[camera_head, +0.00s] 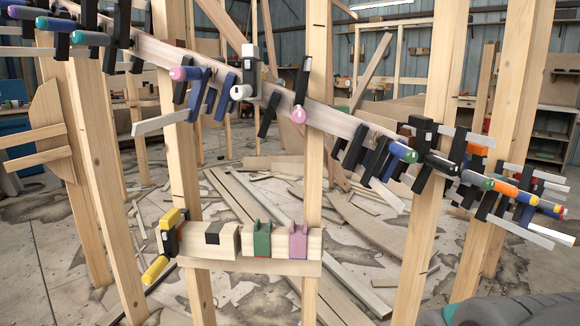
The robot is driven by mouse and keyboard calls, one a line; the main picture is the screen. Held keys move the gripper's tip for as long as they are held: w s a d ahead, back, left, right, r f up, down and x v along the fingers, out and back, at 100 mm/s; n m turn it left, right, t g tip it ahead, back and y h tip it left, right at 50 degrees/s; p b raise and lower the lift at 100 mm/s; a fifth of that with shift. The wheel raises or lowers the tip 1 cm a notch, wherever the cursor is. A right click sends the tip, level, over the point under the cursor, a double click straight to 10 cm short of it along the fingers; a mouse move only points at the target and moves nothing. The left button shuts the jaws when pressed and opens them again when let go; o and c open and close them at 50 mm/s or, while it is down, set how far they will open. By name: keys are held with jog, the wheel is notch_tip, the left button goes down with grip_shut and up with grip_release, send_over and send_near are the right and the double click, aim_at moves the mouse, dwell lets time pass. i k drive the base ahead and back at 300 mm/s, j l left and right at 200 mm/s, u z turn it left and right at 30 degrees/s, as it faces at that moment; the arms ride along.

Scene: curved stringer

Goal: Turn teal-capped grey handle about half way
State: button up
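Several bar clamps sit along a curved wooden stringer (335,122) that slopes down from upper left to right. At the upper left, one greyish handle with a teal end (90,38) points left, and a similar teal-ended handle (55,24) is just above it. On the right, a grey-blue handle with a teal-green end (476,180) lies between a black clamp and an orange handle. A bluer handle with a teal end (403,151) is left of it. I cannot tell for sure which one is the teal-capped grey handle. My gripper is not in view.
Upright wooden posts (317,100) stand in front of and behind the stringer. A low wooden crosspiece (250,264) carries blocks and a yellow-handled clamp (155,268). Loose boards (250,205) litter the floor. A large dark grey shape, probably mine, fills the bottom right corner.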

aim_at(80, 37)
jog(key=u, duration=1.5)
